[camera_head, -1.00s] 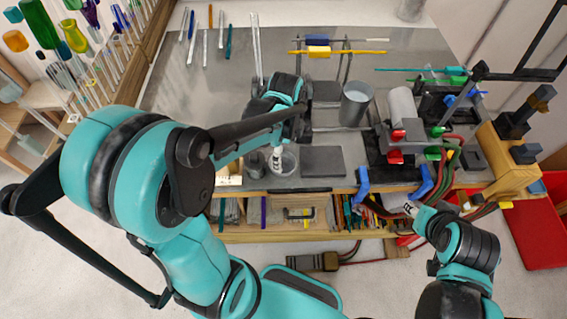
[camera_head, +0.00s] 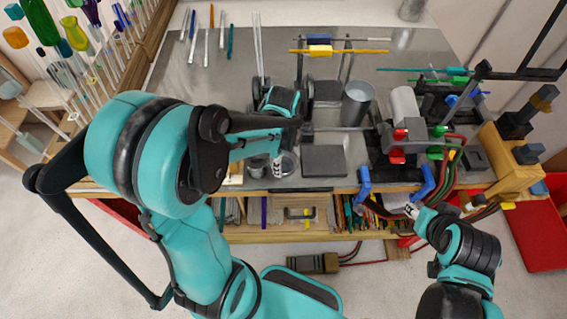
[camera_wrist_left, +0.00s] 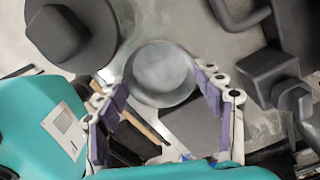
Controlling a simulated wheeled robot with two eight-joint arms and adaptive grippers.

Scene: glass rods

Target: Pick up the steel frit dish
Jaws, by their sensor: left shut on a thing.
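The steel frit dish (camera_wrist_left: 163,66) is a round, shallow grey dish between the two purple-padded fingers of my left gripper (camera_wrist_left: 156,84) in the left wrist view. The fingers are shut on its sides. In the head view the dish (camera_head: 288,162) shows as a pale ring near the front edge of the bench, with the white tip of my left gripper (camera_head: 277,167) at its left side. I cannot tell how far the dish is above the bench. My right gripper (camera_head: 412,209) is at the front of the bench at right; its fingers are too small to read.
A dark square plate (camera_head: 324,161) lies just right of the dish. A grey metal cup (camera_head: 357,104) and a torch with coloured knobs (camera_head: 399,135) stand farther back and right. Glass rods (camera_head: 207,48) lie at the back left. Blue hooks (camera_head: 364,187) edge the front.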

